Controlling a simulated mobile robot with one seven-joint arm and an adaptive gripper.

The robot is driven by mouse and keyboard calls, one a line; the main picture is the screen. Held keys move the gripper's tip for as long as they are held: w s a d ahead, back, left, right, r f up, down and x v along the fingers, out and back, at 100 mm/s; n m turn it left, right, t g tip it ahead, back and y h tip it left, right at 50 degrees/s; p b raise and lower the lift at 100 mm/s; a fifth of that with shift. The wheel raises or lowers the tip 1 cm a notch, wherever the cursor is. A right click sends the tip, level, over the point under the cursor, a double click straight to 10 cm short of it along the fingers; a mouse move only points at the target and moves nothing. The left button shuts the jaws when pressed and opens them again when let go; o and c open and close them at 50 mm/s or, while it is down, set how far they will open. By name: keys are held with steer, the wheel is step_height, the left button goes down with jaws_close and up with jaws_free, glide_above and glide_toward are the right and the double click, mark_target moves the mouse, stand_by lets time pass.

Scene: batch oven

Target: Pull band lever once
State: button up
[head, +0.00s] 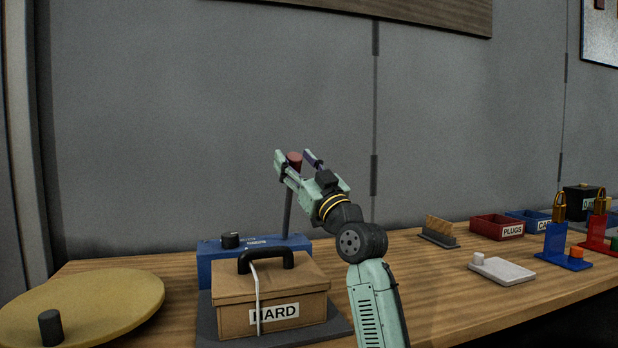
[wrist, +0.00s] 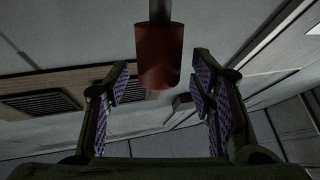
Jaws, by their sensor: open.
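The band lever is a thin dark rod (head: 287,214) that rises upright from a blue box (head: 213,262), with a dark red knob (head: 294,158) on top. My gripper (head: 297,157) is at the height of the knob, with its jaws open on either side of it in the head view. In the wrist view the red knob (wrist: 159,55) hangs in the upper middle, between the two purple-padded fingers and apart from both.
A cardboard box labelled HARD (head: 233,308) with a black handle stands on a dark plate before the blue box. A round yellow disc (head: 100,300) lies at the left.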

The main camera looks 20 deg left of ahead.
steer(key=v, duration=1)
steer(key=shift+d+f, duration=0.15)
steer(key=shift+d, duration=0.05)
steer(key=shift+s, duration=0.2)
